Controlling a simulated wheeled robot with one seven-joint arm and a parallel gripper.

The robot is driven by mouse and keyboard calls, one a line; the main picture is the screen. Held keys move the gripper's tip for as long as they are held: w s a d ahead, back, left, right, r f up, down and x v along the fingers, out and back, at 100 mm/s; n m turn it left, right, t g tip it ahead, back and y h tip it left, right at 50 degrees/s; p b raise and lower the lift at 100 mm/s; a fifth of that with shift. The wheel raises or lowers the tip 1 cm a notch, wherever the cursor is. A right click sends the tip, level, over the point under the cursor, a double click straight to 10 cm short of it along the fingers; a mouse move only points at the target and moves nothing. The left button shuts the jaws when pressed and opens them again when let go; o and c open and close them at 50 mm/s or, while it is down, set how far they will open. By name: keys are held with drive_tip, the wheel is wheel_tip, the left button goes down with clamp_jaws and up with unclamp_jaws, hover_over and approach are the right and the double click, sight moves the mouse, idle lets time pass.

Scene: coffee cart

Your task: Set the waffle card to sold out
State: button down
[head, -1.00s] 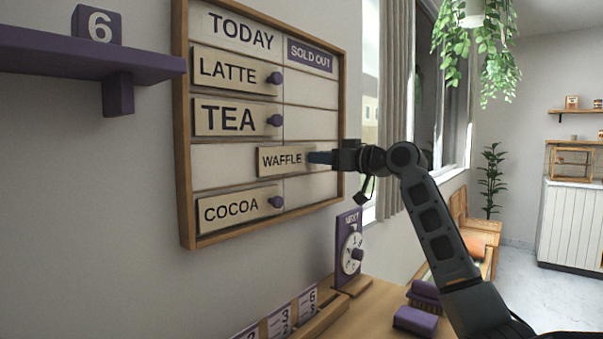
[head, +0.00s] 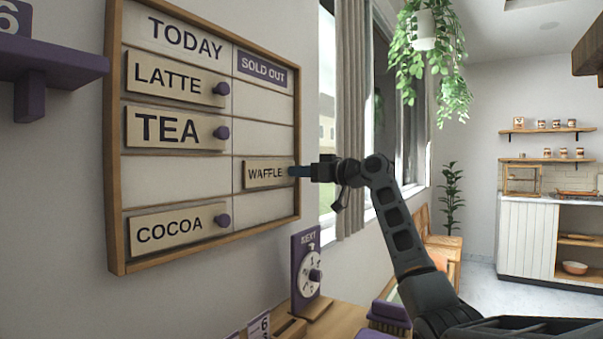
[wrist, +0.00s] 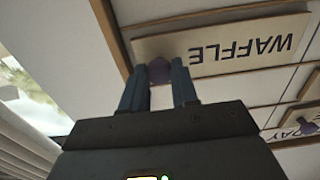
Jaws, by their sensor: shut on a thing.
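The menu board (head: 180,195) hangs on the wall with a TODAY column on the left and a SOLD OUT column (head: 262,71) on the right. The waffle card (head: 264,173) is in the third row, in the SOLD OUT column. My gripper (head: 297,172) is at the card's right end, by the board's right frame. In the wrist view my gripper (wrist: 160,88) is shut on the purple knob (wrist: 159,70) of the waffle card (wrist: 235,48), which appears upside down. The third row's TODAY space is empty.
Latte (head: 172,78), tea (head: 172,128) and cocoa (head: 174,229) cards are in the TODAY column. A purple dial stand (head: 306,268) stands below the board. A purple shelf (head: 55,60) juts out at the left.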

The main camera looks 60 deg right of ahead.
drive_tip(key=c, duration=0.9)
unclamp_jaws()
drive_tip(key=shift+d, duration=0.3)
drive_tip(key=shift+s+d+b, duration=0.1)
drive_tip(key=shift+s+b, duration=0.35)
drive_tip(key=shift+s, duration=3.45)
